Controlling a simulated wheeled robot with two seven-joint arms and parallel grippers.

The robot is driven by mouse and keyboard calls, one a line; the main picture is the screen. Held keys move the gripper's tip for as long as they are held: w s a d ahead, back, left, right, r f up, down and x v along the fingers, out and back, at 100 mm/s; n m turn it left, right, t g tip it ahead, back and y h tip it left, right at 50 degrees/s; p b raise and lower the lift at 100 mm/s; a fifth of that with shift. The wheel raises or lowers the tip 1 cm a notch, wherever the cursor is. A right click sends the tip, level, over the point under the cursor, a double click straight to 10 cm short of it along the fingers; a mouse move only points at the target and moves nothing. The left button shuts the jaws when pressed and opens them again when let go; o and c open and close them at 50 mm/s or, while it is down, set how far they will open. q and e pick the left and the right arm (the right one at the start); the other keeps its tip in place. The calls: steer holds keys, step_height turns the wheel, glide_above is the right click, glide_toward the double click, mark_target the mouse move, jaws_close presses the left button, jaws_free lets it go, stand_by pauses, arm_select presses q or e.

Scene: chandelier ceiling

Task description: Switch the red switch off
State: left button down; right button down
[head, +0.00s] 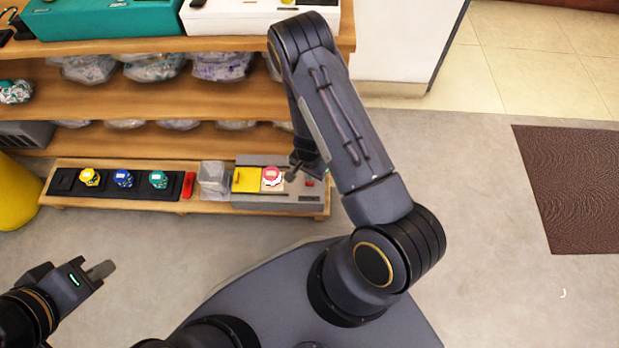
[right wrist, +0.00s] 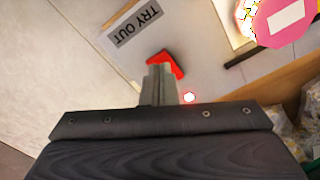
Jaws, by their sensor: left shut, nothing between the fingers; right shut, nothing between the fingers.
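The red switch (right wrist: 166,63) shows in the right wrist view beside a grey label reading "TRY OUT" (right wrist: 136,25). A small red light (right wrist: 189,97) glows near it on the pale panel. In the head view, a small red part (head: 310,183) shows on the grey panel (head: 310,205), right of my right gripper (head: 291,176). My right gripper is shut and empty. Its tips (right wrist: 160,72) overlap the lower part of the red switch in the wrist view; I cannot tell whether they touch. My left gripper (head: 103,269) is shut and empty, away from the shelf.
A black panel (head: 108,184) with yellow, blue and green knobs and a red block (head: 188,185) are further left. Wooden shelves (head: 150,92) with bagged goods rise above.

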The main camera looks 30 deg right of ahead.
steer(key=shift+f+b, duration=0.8)
steer(key=shift+f, duration=0.15)
steer(key=shift+r, duration=0.1)
stand_by(0.4)
step_height(320, 180, up, 7)
steer(key=p, duration=0.6)
stand_by(0.5)
